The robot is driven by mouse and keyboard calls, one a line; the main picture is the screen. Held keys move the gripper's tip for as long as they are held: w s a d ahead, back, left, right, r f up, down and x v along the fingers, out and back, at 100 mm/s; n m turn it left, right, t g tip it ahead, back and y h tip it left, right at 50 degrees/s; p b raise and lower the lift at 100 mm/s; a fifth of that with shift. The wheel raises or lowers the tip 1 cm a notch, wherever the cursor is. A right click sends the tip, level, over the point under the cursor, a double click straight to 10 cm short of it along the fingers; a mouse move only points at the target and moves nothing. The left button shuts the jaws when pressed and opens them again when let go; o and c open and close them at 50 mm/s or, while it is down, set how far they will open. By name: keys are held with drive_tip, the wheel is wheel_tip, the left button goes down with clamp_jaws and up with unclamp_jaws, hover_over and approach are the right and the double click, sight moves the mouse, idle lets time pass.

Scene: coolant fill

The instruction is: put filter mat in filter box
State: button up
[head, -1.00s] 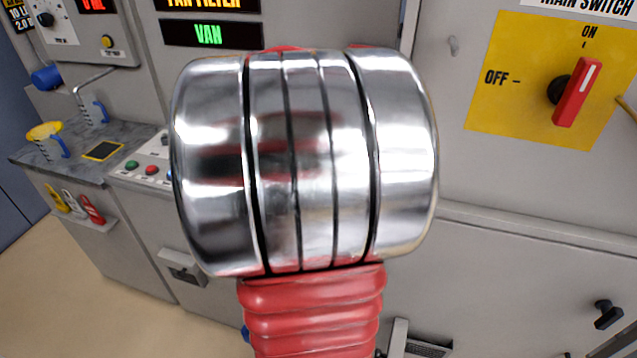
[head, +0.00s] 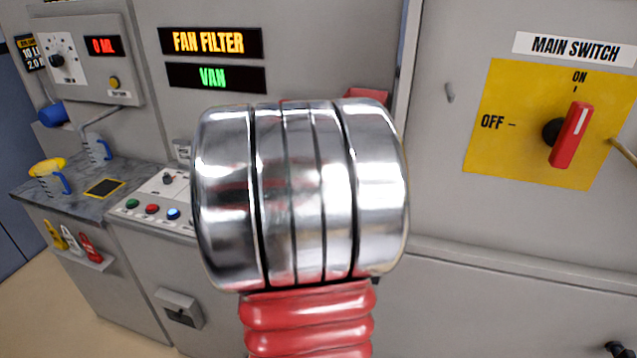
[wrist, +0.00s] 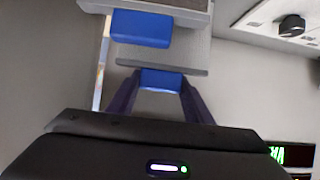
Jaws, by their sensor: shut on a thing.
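In the wrist view my gripper (wrist: 162,88) has its two dark fingers closed on a small blue grip (wrist: 161,78). This blue grip adjoins a thin grey edge (wrist: 165,66), which seems to be the filter mat. Beyond it is a grey housing (wrist: 192,48) with a larger blue block (wrist: 140,28); it may be the filter box, but I cannot tell for sure. I cannot tell whether the mat is inside it or in front of it. In the head view my own arm hides the gripper, the mat and the box.
In the head view a FAN FILTER sign (head: 208,42) is on the grey cabinet at the back. At right is a red main switch (head: 570,135) on a yellow plate.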

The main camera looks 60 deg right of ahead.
drive_tip(key=shift+f, duration=0.1)
drive_tip(key=shift+f, duration=2)
drive_tip(key=o, duration=1.4)
drive_tip(key=shift+f, duration=0.1)
drive_tip(key=shift+c, duration=0.2)
drive_tip(key=v, duration=1.2)
drive_tip(key=shift+a, duration=0.1)
